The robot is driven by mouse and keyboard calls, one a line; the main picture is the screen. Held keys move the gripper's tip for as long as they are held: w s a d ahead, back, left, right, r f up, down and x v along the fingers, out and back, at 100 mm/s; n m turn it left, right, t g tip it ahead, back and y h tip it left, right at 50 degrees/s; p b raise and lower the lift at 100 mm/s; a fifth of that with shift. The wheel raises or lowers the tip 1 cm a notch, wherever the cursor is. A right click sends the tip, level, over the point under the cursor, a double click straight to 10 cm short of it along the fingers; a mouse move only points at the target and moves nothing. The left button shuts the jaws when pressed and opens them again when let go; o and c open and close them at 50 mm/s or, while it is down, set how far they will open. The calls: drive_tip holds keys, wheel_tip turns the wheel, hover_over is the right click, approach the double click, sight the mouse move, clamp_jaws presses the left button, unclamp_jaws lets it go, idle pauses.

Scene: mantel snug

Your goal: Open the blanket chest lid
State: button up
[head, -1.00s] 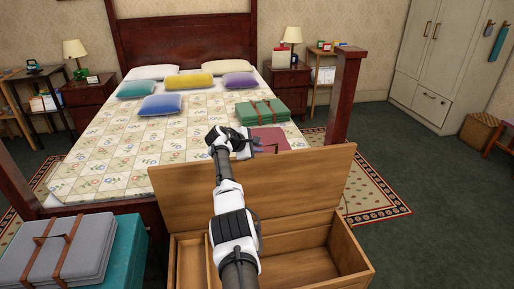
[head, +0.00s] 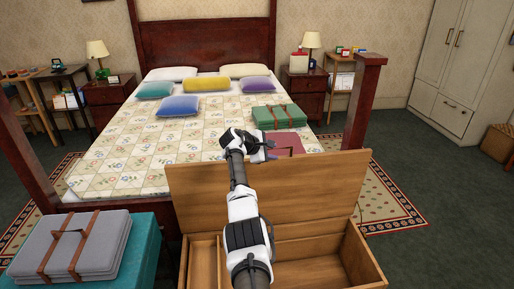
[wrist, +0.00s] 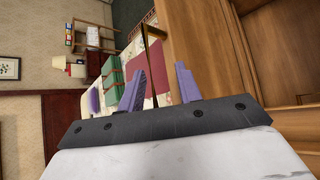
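The blanket chest (head: 370,262) is wooden and stands at the foot of the bed, its compartments in view. Its lid (head: 320,190) is raised and stands roughly upright, leaning toward the bed. My arm reaches over the chest, and my gripper (head: 264,150) is near the lid's upper edge, partly hidden by my wrist. In the wrist view my gripper (wrist: 160,84) has its two purple fingers apart with nothing clearly held between them. The lid (wrist: 194,40) lies beside the fingers, and a thin brass-coloured piece (wrist: 153,32) shows beyond them. I cannot tell whether a finger touches the lid.
The bed (head: 120,150) is behind the lid, with a green case (head: 278,117) and a maroon item (head: 285,143) on it. A bedpost (head: 362,100) stands at right. Grey folded blankets (head: 70,245) lie on a teal box (head: 143,245) at left.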

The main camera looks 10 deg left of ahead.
drive_tip(key=b+v, duration=0.2)
drive_tip(key=v, duration=1.1)
